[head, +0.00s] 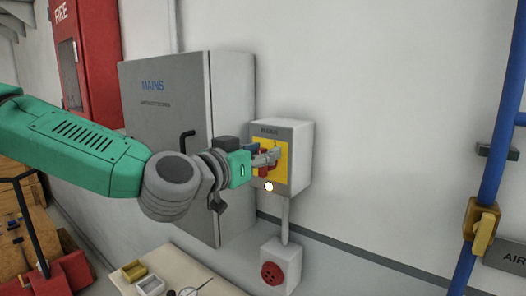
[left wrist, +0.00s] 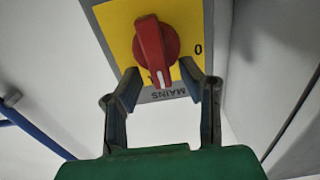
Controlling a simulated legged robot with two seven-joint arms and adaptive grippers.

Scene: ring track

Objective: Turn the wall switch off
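The wall switch is a grey box (head: 302,150) with a yellow plate (head: 283,176) and a red rotary knob (head: 263,172). In the left wrist view the red knob (left wrist: 152,45) sits on the yellow plate (left wrist: 118,20). Its white-marked end points down the picture toward the upside-down MAINS label (left wrist: 166,95); the 0 mark (left wrist: 197,49) is to its right. My left gripper (head: 268,157) is at the plate, partly covering the knob. In the wrist view its fingers (left wrist: 162,76) are apart, one each side of the knob's pointing end. Contact cannot be told. My right gripper is not in view.
A grey MAINS cabinet (head: 165,75) with a dark handle stands left of the switch. A white lamp (head: 269,187) is low on the plate. A red socket (head: 272,273) is below. A blue pipe (head: 497,140) with a yellow valve handle (head: 484,233) is at right. Bare wall lies between.

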